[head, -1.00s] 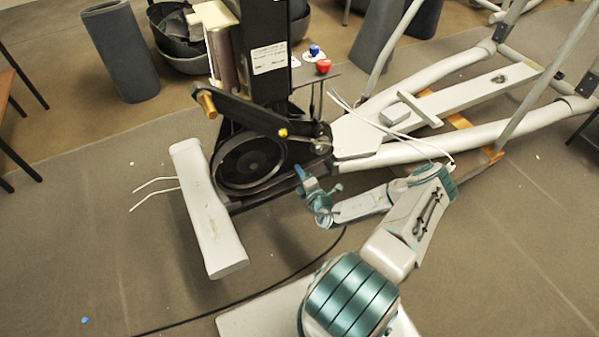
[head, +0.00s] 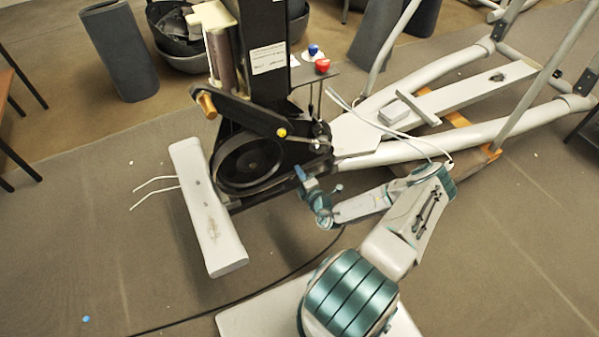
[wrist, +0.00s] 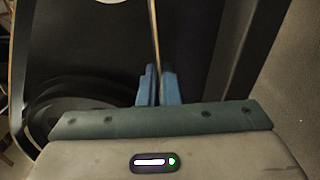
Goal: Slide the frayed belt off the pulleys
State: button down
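The frayed belt (wrist: 154,30) shows in the wrist view as a thin tan strip seen edge-on, running down from the top edge to between my fingertips. My gripper (wrist: 159,76) has its two blue fingers close together with the strip between them; it looks shut on the belt. In the head view my gripper (head: 300,172) is at the lower front side of the exercise machine, right of the large black pulley (head: 248,163) and below the small pulley (head: 320,146). The belt cannot be made out in the head view. In the wrist view the large round wheel (wrist: 75,95) is at the left.
A crank arm (head: 240,112) crosses above the large pulley. A white foot bar (head: 207,205) stands at the left. Red (head: 322,66) and blue (head: 313,49) knobs are above. White rails (head: 400,152) extend right.

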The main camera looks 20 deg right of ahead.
jog(key=shift+s+p, duration=0.65)
jog(key=shift+s, duration=0.2)
dwell(1.4)
jog(key=s+p, duration=0.2)
jog(key=s, duration=1)
jog(key=shift+d+p, duration=0.25)
jog(key=shift+p, duration=0.15)
dwell(0.6)
